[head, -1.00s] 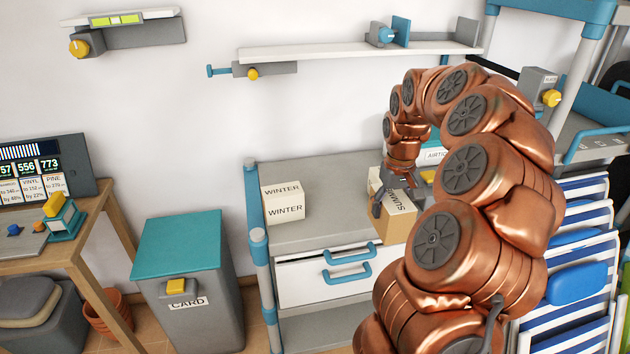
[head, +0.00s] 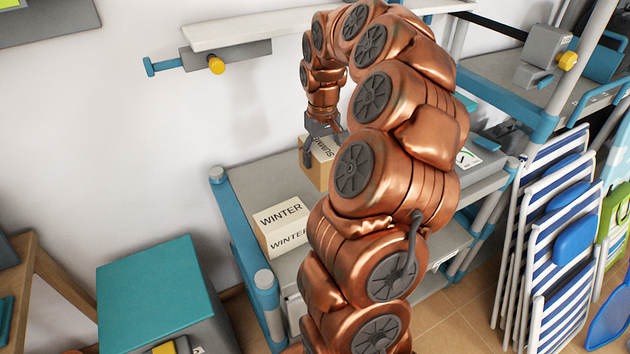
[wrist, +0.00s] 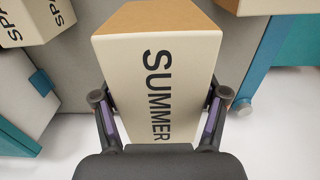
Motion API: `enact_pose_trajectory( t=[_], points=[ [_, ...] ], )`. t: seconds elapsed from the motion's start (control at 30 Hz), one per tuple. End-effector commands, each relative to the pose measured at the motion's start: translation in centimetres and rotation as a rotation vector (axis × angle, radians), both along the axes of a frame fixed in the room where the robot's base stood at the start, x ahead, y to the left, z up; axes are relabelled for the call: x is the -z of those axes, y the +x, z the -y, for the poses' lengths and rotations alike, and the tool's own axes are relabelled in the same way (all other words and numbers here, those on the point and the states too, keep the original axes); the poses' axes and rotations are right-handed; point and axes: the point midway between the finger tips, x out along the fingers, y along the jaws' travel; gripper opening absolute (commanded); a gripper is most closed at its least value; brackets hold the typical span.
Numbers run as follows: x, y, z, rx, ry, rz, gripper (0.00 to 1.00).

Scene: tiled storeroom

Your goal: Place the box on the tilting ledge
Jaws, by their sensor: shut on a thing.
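My gripper (head: 323,140) is shut on a cardboard box with a cream face marked SUMMER (head: 318,172). My arm hides part of the box in the head view. In the wrist view the SUMMER box (wrist: 165,85) sits between the two fingers, one against each side. The box is near the back wall, right of and beyond the WINTER box. A long white wall ledge (head: 300,27) with a blue crank and yellow knob is above and behind my gripper. A second ledge (head: 45,22) is cut off at the upper left. I cannot tell which one tilts.
A box marked WINTER (head: 283,228) stands on the grey shelf unit (head: 255,185) below. A teal-lidded bin (head: 150,285) stands at left. Folded striped chairs (head: 550,230) stand at right. Another lettered box (wrist: 35,20) shows in the wrist view.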

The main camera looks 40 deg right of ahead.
Motion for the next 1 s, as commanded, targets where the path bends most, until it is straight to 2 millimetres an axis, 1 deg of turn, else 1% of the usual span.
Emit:
enact_pose_trajectory(
  t=[0.3,0.47,0.57,0.7,0.8,1.0],
  points=[
    [4.6,-0.2,0.0,0.002,0.004,-0.003,0.24],
    [5.7,-0.2,0.2,0.004,0.001,-0.001,0.24],
    [6.8,-0.2,0.2,0.006,0.001,0.001,0.24],
    [8.7,-0.2,0.1,0.004,0.002,0.000,0.24],
    [9.3,-0.1,0.2,0.004,0.001,0.001,0.24],
    [9.3,-0.1,0.2,0.004,-0.001,0.002,0.24]
  ],
)
